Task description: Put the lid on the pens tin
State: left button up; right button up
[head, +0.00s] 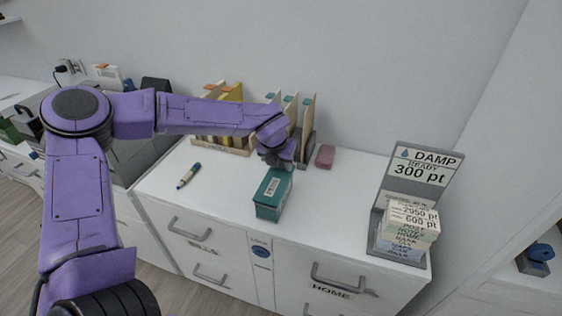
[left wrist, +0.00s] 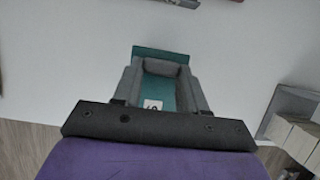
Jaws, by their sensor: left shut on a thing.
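The teal pens tin (head: 267,212) stands on the white desk top near its front edge, left of centre in the head view. Its top looks covered by a teal lid (head: 271,188) with a pale label; I cannot tell whether the lid is fully seated. My left gripper (head: 279,163) points down at the far end of the tin. In the left wrist view the left gripper (left wrist: 160,72) has its fingers on either side of the teal lid (left wrist: 162,54), shut on it. The fingers hide part of the lid. My right gripper is not in view.
A blue-tipped marker (head: 188,175) lies to the left. Upright file holders (head: 303,130) and a dull red block (head: 325,156) stand behind. A grey stand with stacked labelled boxes (head: 410,222) is at the right. The desk between tin and stand is clear.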

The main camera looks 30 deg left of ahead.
aim_at(276, 180)
pick_arm(q)
jog(key=shift+f, duration=0.35)
dwell(0.3)
dwell(0.4)
jog(key=o, duration=1.1)
jog(key=shift+o, duration=0.2)
jog(key=a+v, duration=0.1)
jog(key=v, duration=0.9)
jog(key=shift+d+r+b, duration=0.25)
jog(key=shift+d+b, duration=0.05)
jog(key=shift+d, duration=0.2)
jog(key=shift+s, duration=0.15)
